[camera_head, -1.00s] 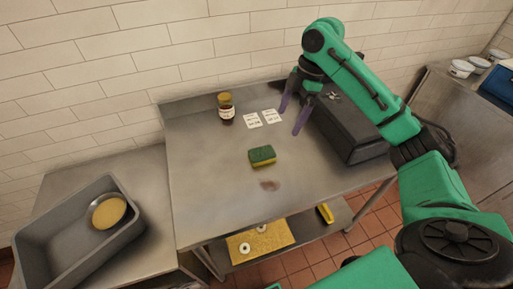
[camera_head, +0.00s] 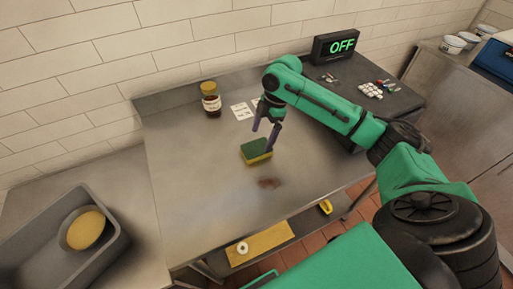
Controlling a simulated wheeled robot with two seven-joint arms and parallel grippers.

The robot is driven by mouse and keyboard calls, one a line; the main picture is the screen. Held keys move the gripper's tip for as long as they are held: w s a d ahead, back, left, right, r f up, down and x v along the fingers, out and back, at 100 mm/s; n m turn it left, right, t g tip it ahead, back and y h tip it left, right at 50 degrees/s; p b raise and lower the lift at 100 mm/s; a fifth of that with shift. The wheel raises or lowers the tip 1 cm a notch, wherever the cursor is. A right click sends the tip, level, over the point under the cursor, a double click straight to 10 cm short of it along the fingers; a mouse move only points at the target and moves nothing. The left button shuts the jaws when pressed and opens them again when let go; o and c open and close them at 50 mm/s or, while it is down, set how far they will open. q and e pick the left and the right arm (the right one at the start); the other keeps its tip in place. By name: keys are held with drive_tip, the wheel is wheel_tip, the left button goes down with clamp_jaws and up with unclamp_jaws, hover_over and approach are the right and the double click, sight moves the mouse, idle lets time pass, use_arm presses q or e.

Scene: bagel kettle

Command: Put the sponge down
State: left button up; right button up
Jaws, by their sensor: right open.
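The sponge (camera_head: 256,152), green on top and yellow below, lies flat on the steel table (camera_head: 195,190). My right gripper (camera_head: 263,140) reaches down from the right, with its purple fingers pointing down beside the sponge's upper right end. The fingers are apart, and one partly overlaps the sponge in the picture. I cannot tell whether they touch it. A reddish-brown stain (camera_head: 268,183) is on the table just in front of the sponge. My left gripper is not in view.
A dark jar (camera_head: 211,103) with a yellow lid and white labels (camera_head: 240,111) stand toward the back. A dark box with an "OFF" display (camera_head: 335,46) is at the back right. A grey bin (camera_head: 110,247) holding a bowl is at left. The table's left part is clear.

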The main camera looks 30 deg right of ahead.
sight(257, 147)
drive_tip(key=p+x, duration=0.1)
drive_tip(key=x, duration=0.3)
drive_tip(key=shift+w+a+f, duration=0.15)
drive_tip(key=shift+a+f, duration=0.05)
drive_tip(key=shift+a, duration=0.05)
drive_tip(key=shift+f, duration=0.15)
drive_tip(key=shift+f+p, duration=0.2)
drive_tip(key=shift+p, duration=0.1)
drive_tip(key=c, duration=1.2)
